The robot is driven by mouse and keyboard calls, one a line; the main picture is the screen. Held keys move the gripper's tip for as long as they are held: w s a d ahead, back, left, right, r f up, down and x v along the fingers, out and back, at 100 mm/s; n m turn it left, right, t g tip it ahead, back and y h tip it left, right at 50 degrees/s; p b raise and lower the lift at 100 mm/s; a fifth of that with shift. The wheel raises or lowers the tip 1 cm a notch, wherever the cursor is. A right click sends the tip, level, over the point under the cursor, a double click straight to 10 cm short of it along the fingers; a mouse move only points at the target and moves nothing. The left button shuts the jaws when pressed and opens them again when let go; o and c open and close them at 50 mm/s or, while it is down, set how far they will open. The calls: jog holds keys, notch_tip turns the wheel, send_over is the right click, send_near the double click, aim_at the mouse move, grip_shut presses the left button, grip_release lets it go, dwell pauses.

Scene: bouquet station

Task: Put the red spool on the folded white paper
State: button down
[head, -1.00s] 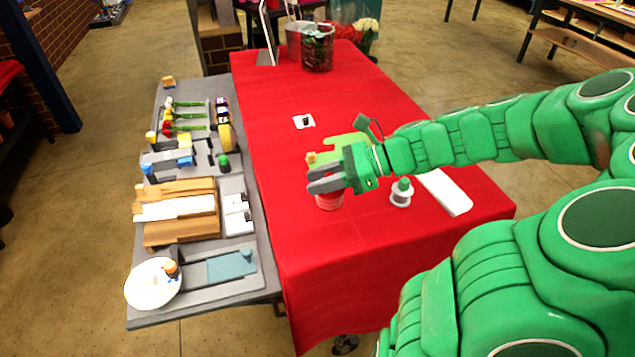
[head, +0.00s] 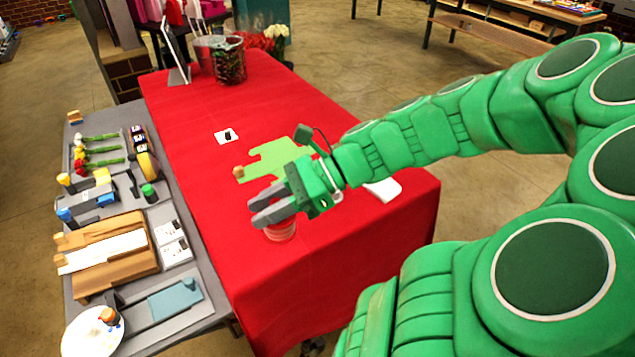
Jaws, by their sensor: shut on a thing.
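The red spool (head: 283,231) shows under the fingers of my gripper (head: 268,209), over the near part of the red-covered table. The gripper is shut on the spool; its fingers hide the spool's top. I cannot tell whether the spool touches the cloth. A white flat piece (head: 385,190), which looks like the folded white paper, lies on the cloth to the right of the gripper. My forearm hides much of it, and the spool is apart from it.
A light green sheet (head: 268,160) lies behind the gripper, with a small orange-tan block (head: 238,172) at its left. A white square with a dark thing (head: 227,136) lies farther back. A grey side table (head: 205,310) with tools and flowers stands left.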

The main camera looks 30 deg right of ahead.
jog(key=w+d+m+t+h, duration=0.2)
jog(key=d+m+t+h, duration=0.7)
jog(key=d, duration=1.7)
jog(key=shift+m+y, duration=0.6)
jog(key=shift+m, duration=0.2)
jog(key=shift+w+d+f, duration=1.35)
jog(key=shift+w+f, duration=0.15)
jog(key=shift+w, duration=0.3)
jog(key=shift+w+d+f, duration=1.35)
jog(key=shift+w+f, duration=0.2)
jog(key=shift+w, duration=0.3)
jog(key=shift+w+d+f, duration=1.35)
jog(key=shift+w+f, duration=0.15)
jog(key=shift+w, duration=0.3)
jog(key=shift+f, duration=1.55)
jog(key=shift+f, duration=0.15)
jog(key=c, duration=0.9)
grip_release()
